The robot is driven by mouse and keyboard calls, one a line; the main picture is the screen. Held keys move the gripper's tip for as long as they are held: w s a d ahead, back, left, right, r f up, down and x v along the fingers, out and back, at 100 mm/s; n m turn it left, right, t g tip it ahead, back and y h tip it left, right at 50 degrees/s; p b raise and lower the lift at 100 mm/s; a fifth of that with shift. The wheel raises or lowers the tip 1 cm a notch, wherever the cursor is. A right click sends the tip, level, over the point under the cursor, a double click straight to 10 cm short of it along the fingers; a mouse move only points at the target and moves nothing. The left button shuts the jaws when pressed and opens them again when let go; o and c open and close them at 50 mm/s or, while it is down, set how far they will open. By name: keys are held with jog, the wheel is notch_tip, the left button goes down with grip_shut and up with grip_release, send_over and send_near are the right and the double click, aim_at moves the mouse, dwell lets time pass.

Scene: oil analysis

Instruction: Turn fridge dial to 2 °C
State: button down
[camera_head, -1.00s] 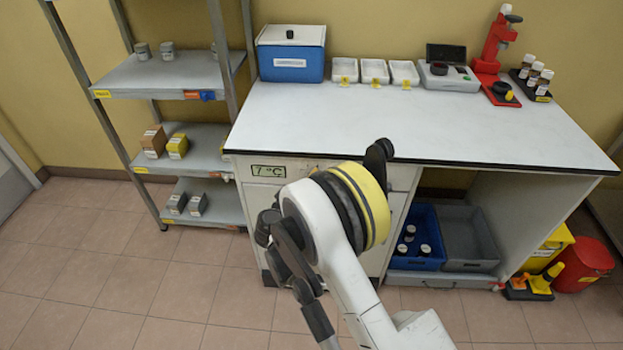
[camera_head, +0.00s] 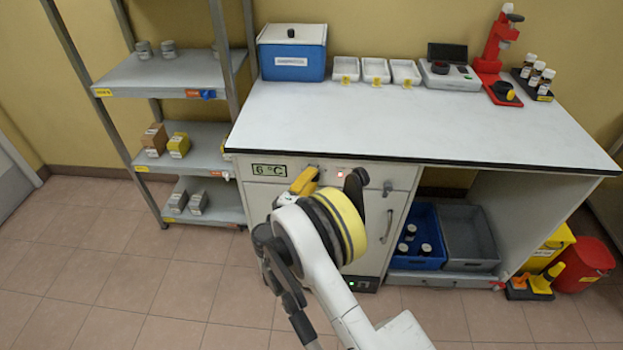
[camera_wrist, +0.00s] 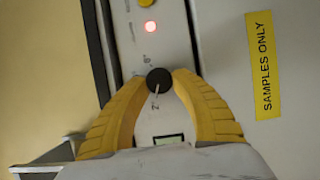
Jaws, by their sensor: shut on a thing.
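The fridge (camera_head: 310,262) stands under the left part of the white bench, and its display (camera_head: 269,170) reads 6 °C. In the wrist view the black round dial (camera_wrist: 158,79) sits between the yellow fingertips of my gripper (camera_wrist: 159,84), which are shut on it. A white mark line and faint printed marks show beside the dial. In the head view my gripper (camera_head: 303,183) is at the fridge's top panel, partly behind my arm, and the dial is hidden there.
A yellow "SAMPLES ONLY" label (camera_wrist: 264,65) is on the fridge front in the wrist view. A blue crate (camera_head: 415,262) and a grey crate (camera_head: 468,262) stand right of the fridge. A grey shelf rack (camera_head: 165,75) stands to the left.

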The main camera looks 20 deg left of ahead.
dwell(0.4)
jog(key=c, duration=1)
grip_release()
jog(key=s, duration=0.4)
jog(key=s+a, duration=0.1)
jog(key=s, duration=0.6)
jog(key=shift+s+a, duration=0.4)
